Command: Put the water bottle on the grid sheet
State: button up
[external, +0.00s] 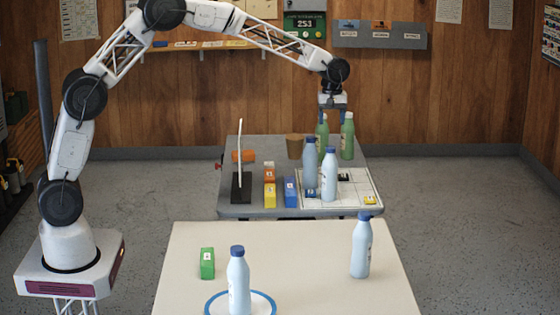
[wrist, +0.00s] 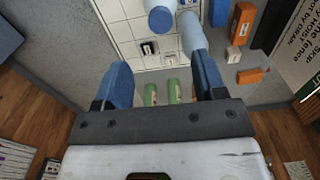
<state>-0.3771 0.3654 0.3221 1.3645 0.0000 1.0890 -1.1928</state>
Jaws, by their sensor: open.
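Light-blue water bottles with blue caps stand in several places. One (external: 329,176) and a darker one (external: 310,168) stand upright at the grid sheet (external: 354,190) on the back table; one (external: 361,250) is at the right of the front table, and one (external: 238,284) stands within a blue ring there. Two blue-capped bottles (wrist: 160,20) also show near the grid sheet (wrist: 125,32) in the wrist view. My gripper (external: 333,114) is open above the back table, near two green bottles (external: 347,138). In the wrist view, my gripper (wrist: 164,76) has green shapes between its fingers; contact is unclear.
A green box (external: 207,263) stands on the front table (external: 300,265), whose middle is clear.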

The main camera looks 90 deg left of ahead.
jog(key=shift+r, duration=0.65)
dwell(0.4)
jog(key=s+d+r+m+t, duration=0.1)
jog(key=s+d+r+m, duration=0.3)
jog(key=s+d+r, duration=0.55)
jog(key=s+d+r+m, duration=0.5)
jog(key=s+d, duration=0.8)
jog(key=s, duration=0.2)
jog(key=s+d+f+m, duration=0.2)
jog(key=s+d+m, duration=0.1)
jog(key=s, duration=0.8)
jog(key=s+d+f+m+t, duration=0.1)
jog(key=s+d, duration=0.4)
jog(key=s, duration=0.6)
jog(key=s+d+f+m, duration=0.3)
jog(key=s+d+m, duration=0.1)
jog(key=s, duration=0.8)
jog(key=shift+d+f+m+t, duration=0.3)
jog(key=shift+d+m, duration=0.1)
jog(key=shift+m, duration=0.2)
